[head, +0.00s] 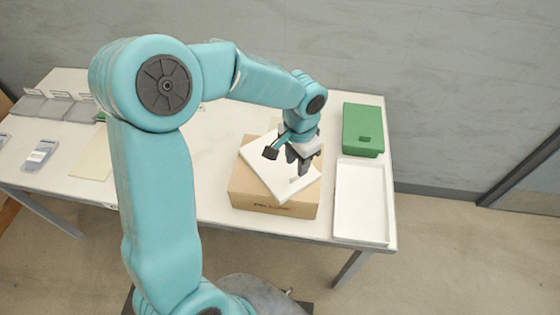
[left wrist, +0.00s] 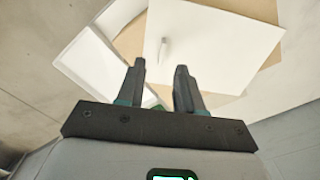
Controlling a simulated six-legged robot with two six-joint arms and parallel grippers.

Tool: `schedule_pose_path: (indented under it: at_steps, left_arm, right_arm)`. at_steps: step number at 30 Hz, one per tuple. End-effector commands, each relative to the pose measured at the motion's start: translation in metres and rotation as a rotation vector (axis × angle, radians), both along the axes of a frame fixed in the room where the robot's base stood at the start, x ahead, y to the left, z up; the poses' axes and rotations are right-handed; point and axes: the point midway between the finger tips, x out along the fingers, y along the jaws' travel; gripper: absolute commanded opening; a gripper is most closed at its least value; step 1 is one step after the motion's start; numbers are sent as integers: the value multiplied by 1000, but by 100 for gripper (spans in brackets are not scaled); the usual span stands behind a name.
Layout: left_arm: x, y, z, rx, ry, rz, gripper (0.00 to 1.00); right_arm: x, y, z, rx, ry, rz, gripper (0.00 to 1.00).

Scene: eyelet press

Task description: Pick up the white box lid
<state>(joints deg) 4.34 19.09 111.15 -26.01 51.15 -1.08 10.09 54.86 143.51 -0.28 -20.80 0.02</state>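The white box lid (head: 267,175) is a flat white panel lying askew on top of a brown cardboard box (head: 270,207). In the left wrist view the lid (left wrist: 225,45) fills the upper middle, and a small pale upright handle (left wrist: 163,48) stands on it. My left gripper (head: 297,166) is above the lid, pointing down. In the left wrist view its two fingers (left wrist: 160,67) are apart with nothing between them, and the handle shows just beyond the gap. Whether the fingertips touch the lid cannot be told. My right gripper is not in view.
A shallow white tray (head: 361,203) stands right of the cardboard box at the table's right edge. A green box (head: 362,127) is behind it. Grey trays (head: 62,106) and a small packet (head: 40,155) are at the left.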

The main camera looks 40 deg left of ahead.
Motion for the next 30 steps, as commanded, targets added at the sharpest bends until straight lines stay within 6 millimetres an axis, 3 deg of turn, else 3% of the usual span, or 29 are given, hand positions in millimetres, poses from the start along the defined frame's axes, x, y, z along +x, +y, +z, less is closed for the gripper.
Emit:
schedule_pose_path:
  at_steps: [9,17,18,21,30]
  left_arm:
    - [2,1,-45,0,3,-1,36]
    - [3,1,-50,0,0,0,36]
    - [3,1,-50,0,0,0,33]
    - [3,1,-50,0,0,0,0]
    - [3,1,-50,0,0,-1,0]
  right_arm:
    - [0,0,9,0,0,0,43]
    - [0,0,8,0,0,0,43]
    - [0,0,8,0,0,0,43]
    - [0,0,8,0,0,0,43]
    - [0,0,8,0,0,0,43]
